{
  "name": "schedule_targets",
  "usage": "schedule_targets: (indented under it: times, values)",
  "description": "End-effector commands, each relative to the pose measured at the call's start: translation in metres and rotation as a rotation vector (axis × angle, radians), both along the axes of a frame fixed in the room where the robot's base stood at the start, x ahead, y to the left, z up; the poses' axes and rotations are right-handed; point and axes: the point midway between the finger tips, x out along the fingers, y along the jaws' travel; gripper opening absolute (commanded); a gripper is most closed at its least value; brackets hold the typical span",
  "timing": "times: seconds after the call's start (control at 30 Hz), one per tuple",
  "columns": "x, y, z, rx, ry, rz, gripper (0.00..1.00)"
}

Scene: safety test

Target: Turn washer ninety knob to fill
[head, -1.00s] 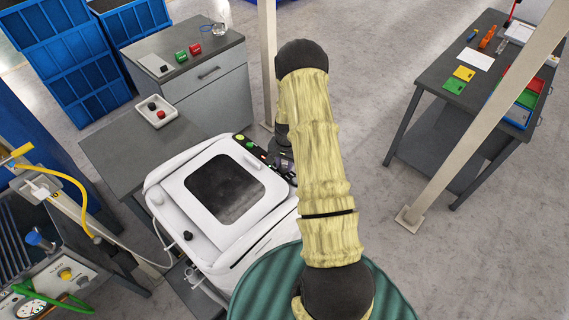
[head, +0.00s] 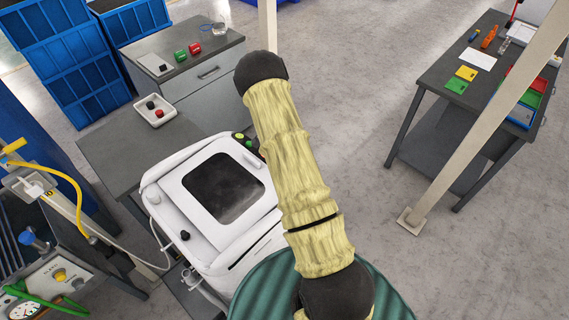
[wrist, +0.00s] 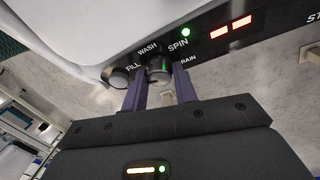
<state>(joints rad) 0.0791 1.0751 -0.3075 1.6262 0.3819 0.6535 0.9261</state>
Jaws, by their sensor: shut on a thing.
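The washer (head: 195,247) is a white box with a dark window, left of my arm in the head view. Its black control panel (wrist: 210,50) fills the upper part of the wrist view. A round dark knob (wrist: 158,73) sits on it among the labels FILL, WASH, SPIN and a partly covered one that seems to read DRAIN. My gripper (wrist: 160,87) is shut on this knob, one finger on each side. I cannot clearly tell which label the knob points to. In the head view my arm hides the gripper and knob.
A second round knob (wrist: 119,78) is just left of the gripped one. A green light (wrist: 186,32) and red displays (wrist: 231,27) are lit on the panel. A grey table (head: 140,150) stands behind the washer, and a dark workbench (head: 440,110) at right. Open floor lies between.

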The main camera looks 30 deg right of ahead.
Motion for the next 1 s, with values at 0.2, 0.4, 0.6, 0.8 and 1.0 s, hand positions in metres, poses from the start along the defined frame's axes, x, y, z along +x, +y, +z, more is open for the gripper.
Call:
schedule_targets:
  times: [0.2,0.4,0.6,0.8,1.0]
  values:
    - [0.0018,0.0006,-0.0017,-0.02,0.054,-0.17,0.06]
    - [0.0021,0.0004,-0.0011,-0.031,0.09,-0.28,0.06]
    - [0.0021,0.0007,-0.0004,-0.036,0.107,-0.335,0.06]
    - [0.0024,0.0007,-0.0002,-0.037,0.11,-0.347,0.06]
    - [0.0024,0.0008,-0.0002,-0.037,0.11,-0.347,0.06]
